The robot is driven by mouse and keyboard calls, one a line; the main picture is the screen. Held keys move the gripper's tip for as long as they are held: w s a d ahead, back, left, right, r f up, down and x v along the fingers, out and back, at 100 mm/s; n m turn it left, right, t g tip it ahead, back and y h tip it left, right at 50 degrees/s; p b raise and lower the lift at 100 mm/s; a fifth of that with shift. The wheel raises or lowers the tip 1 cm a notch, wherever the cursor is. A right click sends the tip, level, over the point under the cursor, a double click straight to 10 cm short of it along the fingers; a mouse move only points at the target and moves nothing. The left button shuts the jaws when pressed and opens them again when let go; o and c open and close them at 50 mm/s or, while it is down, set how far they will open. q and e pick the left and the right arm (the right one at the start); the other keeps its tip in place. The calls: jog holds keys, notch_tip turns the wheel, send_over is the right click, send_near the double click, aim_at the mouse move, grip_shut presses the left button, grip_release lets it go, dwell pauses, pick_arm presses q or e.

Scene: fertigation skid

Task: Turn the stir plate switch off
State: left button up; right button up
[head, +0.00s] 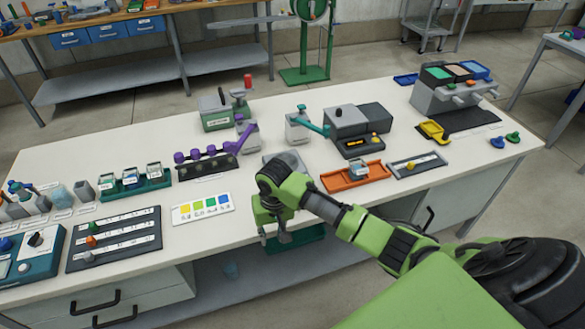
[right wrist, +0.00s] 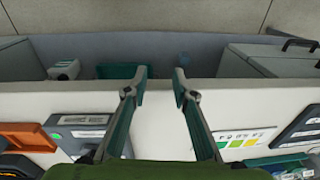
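A flat grey unit (head: 287,160), partly hidden behind my right arm, sits near the middle of the white bench; it may be the stir plate. In the right wrist view this grey unit (right wrist: 82,133) shows a pale label or display. I cannot make out its switch or its setting. My right gripper (head: 275,238) points down at the bench's front edge, apart from the unit. In the right wrist view its two fingers (right wrist: 160,75) are spread with nothing between them. My left gripper is not in view.
An orange tray (head: 353,187) lies right of my arm, a colour card (head: 203,208) left. A blue unit with a black knob (head: 36,240) stands at the far left. A purple-knobbed rack (head: 207,168) stands behind the card. Below the bench is a shelf (head: 215,281).

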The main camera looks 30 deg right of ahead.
jog(key=w+d+r+m, duration=0.1)
jog(key=w+d+r, duration=0.1)
jog(key=d+r, duration=0.1)
jog(key=w+d+r+m, duration=0.1)
jog(key=w+d+r, duration=0.1)
jog(key=w+r, duration=0.1)
jog(key=w+d+r+m+h, duration=0.1)
jog(key=w+d+r+m, duration=0.1)
jog(key=r, duration=0.3)
jog(key=shift+w+d+g, duration=0.3)
jog(key=shift+d, duration=0.55)
jog(key=w+d+r+m, duration=0.3)
jog(key=d+r+m, duration=0.1)
jog(key=d+r, duration=0.35)
jog(key=f+p, duration=0.1)
jog(key=f, duration=1.2)
jog(key=shift+a+p, duration=0.2)
jog(key=shift+p, duration=0.15)
grip_shut()
